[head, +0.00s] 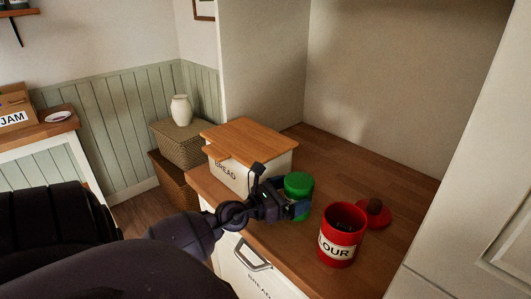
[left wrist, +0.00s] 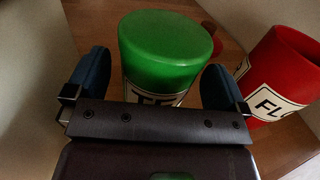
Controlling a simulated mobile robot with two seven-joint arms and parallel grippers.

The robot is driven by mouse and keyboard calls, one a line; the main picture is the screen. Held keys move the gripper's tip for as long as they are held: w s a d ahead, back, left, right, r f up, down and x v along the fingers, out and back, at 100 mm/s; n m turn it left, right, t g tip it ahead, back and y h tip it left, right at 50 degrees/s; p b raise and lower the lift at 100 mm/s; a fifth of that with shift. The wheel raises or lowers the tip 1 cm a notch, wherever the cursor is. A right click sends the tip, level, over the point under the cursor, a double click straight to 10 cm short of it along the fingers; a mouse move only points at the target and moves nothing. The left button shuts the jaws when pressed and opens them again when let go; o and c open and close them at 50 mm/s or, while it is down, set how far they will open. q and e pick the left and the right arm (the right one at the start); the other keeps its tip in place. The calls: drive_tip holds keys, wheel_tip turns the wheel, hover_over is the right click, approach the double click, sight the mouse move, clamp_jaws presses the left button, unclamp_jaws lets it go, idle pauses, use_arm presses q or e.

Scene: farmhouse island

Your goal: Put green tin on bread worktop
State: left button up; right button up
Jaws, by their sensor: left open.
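The green tin (head: 298,184) stands on the wooden worktop (head: 283,232), between the bread bin and the red flour tin. It also shows in the left wrist view (left wrist: 165,50), upright with a cream label partly hidden by my gripper. My left gripper (head: 292,206) is at the tin, and in the left wrist view its blue fingers (left wrist: 158,80) are apart, one on each side of the tin. Contact with the tin cannot be made out. The worktop's drawer front below carries a BREAD label (head: 259,287). My right gripper is not in view.
A red flour tin (head: 341,238) stands open on the right, its red lid (head: 374,213) lying behind it. The cream bread bin (head: 226,170) with a wooden lid (head: 248,140) stands at the left. Bare worktop lies behind the green tin. A tall cream cupboard (head: 480,210) bounds the right.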

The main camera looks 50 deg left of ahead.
use_arm(q)
drive_tip(key=b+v, duration=0.1)
drive_tip(key=v, duration=0.1)
drive_tip(key=b+v, duration=0.1)
drive_tip(key=v, duration=0.2)
drive_tip(key=b+v, duration=0.2)
drive_tip(key=shift+s+f, duration=0.25)
drive_tip(key=shift+f, duration=0.15)
drive_tip(key=shift+s+a+b, duration=0.1)
drive_tip(key=shift+s+b, duration=0.25)
drive_tip(key=shift+b, duration=0.45)
drive_tip(key=shift+s+r+b, duration=0.1)
drive_tip(key=shift+s+b, duration=0.05)
drive_tip(key=shift+b, duration=0.3)
drive_tip(key=b+v, duration=0.1)
drive_tip(key=b, duration=0.2)
drive_tip(key=shift+s+a+r, duration=0.1)
drive_tip(key=shift+s, duration=0.25)
drive_tip(key=shift+s+b, duration=0.1)
drive_tip(key=shift+b, duration=0.25)
drive_tip(key=shift+s+r, duration=0.1)
drive_tip(key=shift+r, duration=0.1)
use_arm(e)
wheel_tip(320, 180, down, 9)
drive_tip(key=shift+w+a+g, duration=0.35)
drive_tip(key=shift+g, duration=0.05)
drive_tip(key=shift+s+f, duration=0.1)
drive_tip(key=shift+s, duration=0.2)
